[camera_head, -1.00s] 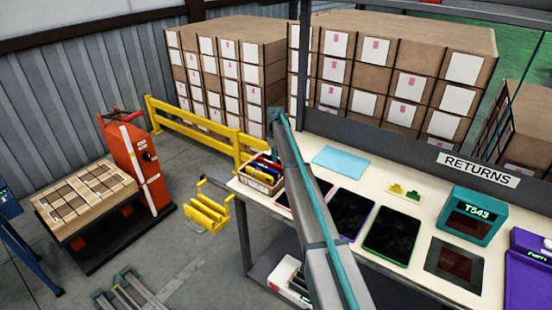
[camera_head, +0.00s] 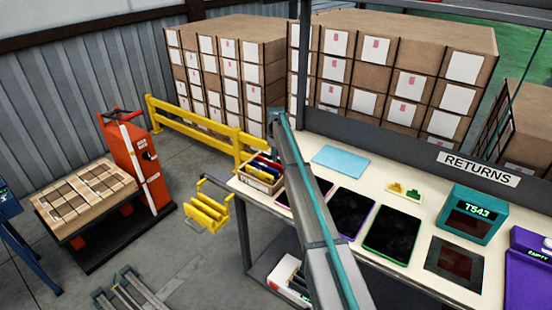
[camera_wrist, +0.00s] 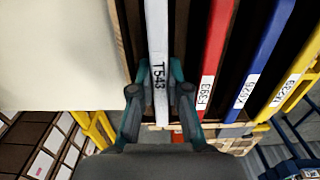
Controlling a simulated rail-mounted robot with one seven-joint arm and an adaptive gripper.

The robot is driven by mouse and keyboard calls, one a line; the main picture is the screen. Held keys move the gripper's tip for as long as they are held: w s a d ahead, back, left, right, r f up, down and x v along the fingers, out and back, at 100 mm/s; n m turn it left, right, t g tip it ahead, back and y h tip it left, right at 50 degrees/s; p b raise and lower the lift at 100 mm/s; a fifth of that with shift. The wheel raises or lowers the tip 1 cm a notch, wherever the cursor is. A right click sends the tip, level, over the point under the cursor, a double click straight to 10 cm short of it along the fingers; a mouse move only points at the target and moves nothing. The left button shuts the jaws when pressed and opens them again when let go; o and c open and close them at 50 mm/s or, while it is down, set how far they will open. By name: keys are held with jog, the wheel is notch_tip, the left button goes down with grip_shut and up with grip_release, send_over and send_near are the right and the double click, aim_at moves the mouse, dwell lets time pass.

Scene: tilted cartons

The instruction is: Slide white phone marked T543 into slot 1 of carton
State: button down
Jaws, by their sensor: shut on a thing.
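My gripper (camera_wrist: 160,91) is shut on the white phone (camera_wrist: 157,30) in the wrist view, with one finger on each side of it. The label T543 on the phone's edge faces the camera. The phone is in line with the leftmost slot of the carton (camera_wrist: 122,42), between its brown left wall and a dark divider. I cannot tell how deep it sits. In the head view the carton (camera_head: 248,183) stands tilted at the table's left end. My arm crosses in front there, and I cannot make out the gripper or white phone.
A red phone (camera_wrist: 214,45), a blue phone (camera_wrist: 262,58) and a yellow phone (camera_wrist: 298,68) stand in the carton's other slots. Tablets, including a green-edged one (camera_head: 391,235), lie on the table to the right. A yellow rack (camera_head: 207,212) hangs off the table's left side.

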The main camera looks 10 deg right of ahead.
jog(key=c, duration=1.1)
grip_release()
jog(key=shift+r, duration=0.1)
notch_tip(320, 180, up, 12)
jog(key=shift+f, duration=0.1)
notch_tip(320, 180, up, 7)
jog(key=p, duration=0.2)
jog(key=shift+p, duration=0.4)
